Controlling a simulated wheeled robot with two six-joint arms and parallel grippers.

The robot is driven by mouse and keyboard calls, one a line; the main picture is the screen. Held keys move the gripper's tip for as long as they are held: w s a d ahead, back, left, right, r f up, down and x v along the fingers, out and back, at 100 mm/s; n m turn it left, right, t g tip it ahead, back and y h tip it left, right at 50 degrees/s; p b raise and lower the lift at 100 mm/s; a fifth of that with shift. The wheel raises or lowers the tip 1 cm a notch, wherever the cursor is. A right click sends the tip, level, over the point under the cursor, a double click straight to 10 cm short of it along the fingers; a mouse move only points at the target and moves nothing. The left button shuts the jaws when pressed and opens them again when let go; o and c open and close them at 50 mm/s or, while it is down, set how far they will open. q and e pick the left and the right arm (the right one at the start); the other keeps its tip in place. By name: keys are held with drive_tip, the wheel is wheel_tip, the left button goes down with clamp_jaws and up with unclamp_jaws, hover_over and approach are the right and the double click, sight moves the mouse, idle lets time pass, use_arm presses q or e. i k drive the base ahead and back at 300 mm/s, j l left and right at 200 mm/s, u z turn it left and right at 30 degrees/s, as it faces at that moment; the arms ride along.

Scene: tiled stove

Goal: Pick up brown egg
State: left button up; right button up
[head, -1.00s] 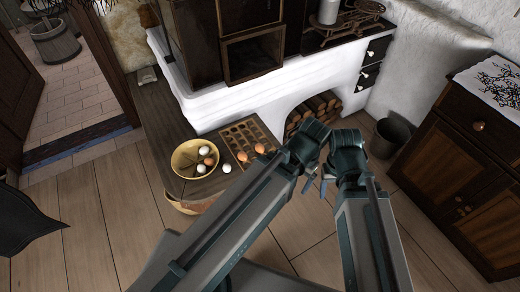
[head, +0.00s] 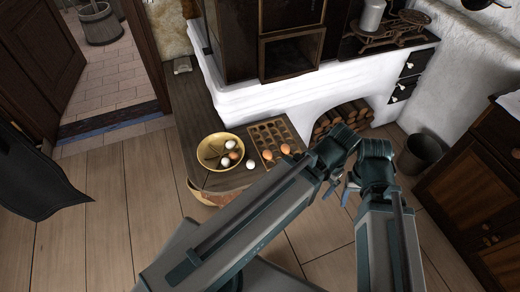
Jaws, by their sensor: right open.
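Two brown eggs lie at the wooden egg tray (head: 285,128) on the bench: one brown egg (head: 267,155) on its lower part, another brown egg (head: 285,149) at its right edge. A white egg (head: 251,164) lies on the bench between bowl and tray. My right gripper (head: 350,188) is open and empty, right of the tray and apart from the eggs. My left gripper (head: 328,189) is beside it, mostly hidden by its arm; its jaws are too small to read.
The wooden bench (head: 192,105) runs along the white stove (head: 265,98). Firewood (head: 340,112) fills the stove's arch. A dark bucket (head: 421,152) stands at its right, near a brown cabinet (head: 470,190). The plank floor (head: 110,220) in front is clear.

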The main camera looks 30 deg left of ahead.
sight(233, 156)
drive_tip(key=u, duration=1.3)
drive_tip(key=i+j+z, duration=0.2)
drive_tip(key=j+z, duration=0.15)
drive_tip(key=i+j+z, duration=0.15)
drive_tip(key=j+z, duration=0.55)
drive_tip(key=i+j+z, duration=0.1)
drive_tip(key=j+z, duration=0.25)
drive_tip(key=j, duration=0.2)
